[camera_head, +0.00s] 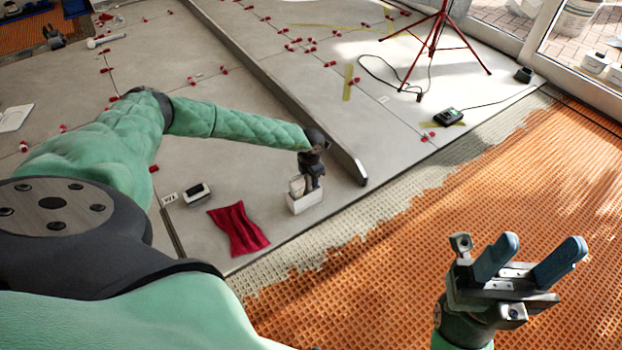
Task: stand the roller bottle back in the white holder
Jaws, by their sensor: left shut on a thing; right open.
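The white holder (305,204) is a small open box on the grey tile, near the tile edge in the middle of the view. My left gripper (312,184) points down directly over it and is shut on the roller bottle. The small pale shape (297,184) beside the fingers at the holder's mouth looks like part of the bottle; the rest is hidden by the gripper and the holder wall. I cannot tell whether the bottle touches the holder's floor. My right gripper (542,258) is open and empty, over the orange mat at lower right.
A red cloth (238,229) and a small black-and-white block (197,194) lie left of the holder. A long metal straightedge (290,101) ends just right of it. A red tripod (433,45) stands farther back. Orange matting (400,270) covers the right foreground.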

